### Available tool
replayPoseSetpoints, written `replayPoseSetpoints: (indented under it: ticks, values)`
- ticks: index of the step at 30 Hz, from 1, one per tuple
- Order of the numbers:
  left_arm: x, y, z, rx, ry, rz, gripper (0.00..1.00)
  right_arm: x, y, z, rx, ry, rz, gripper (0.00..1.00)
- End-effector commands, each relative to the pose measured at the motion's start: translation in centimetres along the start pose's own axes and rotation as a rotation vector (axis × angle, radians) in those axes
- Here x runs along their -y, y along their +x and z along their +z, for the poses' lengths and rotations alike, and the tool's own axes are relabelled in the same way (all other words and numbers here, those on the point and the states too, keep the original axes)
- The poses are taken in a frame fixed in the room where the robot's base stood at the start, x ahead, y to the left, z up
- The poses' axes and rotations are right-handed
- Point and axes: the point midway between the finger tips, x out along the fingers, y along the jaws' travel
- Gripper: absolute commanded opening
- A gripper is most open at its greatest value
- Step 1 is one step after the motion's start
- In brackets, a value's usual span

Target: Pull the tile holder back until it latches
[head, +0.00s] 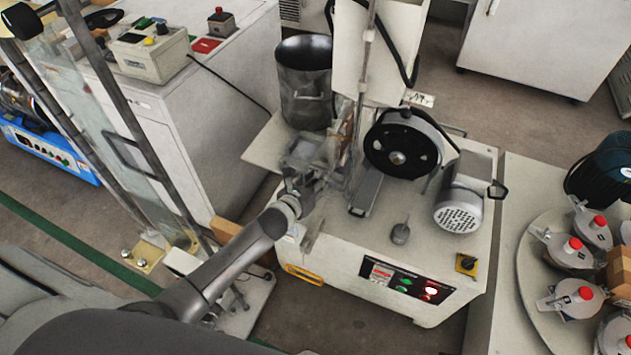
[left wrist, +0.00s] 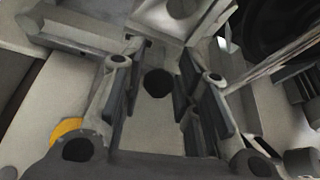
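The test machine (head: 340,255) stands in the middle of the head view, with a large black-rimmed wheel (head: 398,145). The tile holder appears to be the grey assembly just left of the wheel; my gripper hides much of it, so its latch state cannot be told. My left gripper (head: 312,172) is over the machine's left side, beside this assembly. In the left wrist view, the two fingers of my left gripper (left wrist: 158,98) are apart. A black round knob (left wrist: 158,83) shows between them, with no clear contact. My right gripper is not in view.
A metal bucket (head: 305,95) stands behind my left gripper. A motor (head: 464,195) is right of the wheel. A round table (head: 540,270) with red-capped jars is at right. A white cabinet (head: 185,110) stands left.

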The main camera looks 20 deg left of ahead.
Motion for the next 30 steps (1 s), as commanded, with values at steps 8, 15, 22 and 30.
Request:
replayPoseSetpoints:
  ticks: [8,15,22,30]
  values:
    - [0.0,-0.4,0.0,0.001,0.000,-0.001,0.29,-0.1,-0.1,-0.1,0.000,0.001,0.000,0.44]
    - [0.0,-3.2,0.0,0.000,0.003,-0.002,0.29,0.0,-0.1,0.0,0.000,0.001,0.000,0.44]
    - [0.0,-7.1,-0.1,-0.001,0.001,-0.002,0.29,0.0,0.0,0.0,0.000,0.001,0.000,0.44]
    - [0.0,-10.8,-0.1,-0.001,0.001,0.000,0.29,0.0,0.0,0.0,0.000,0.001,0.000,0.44]
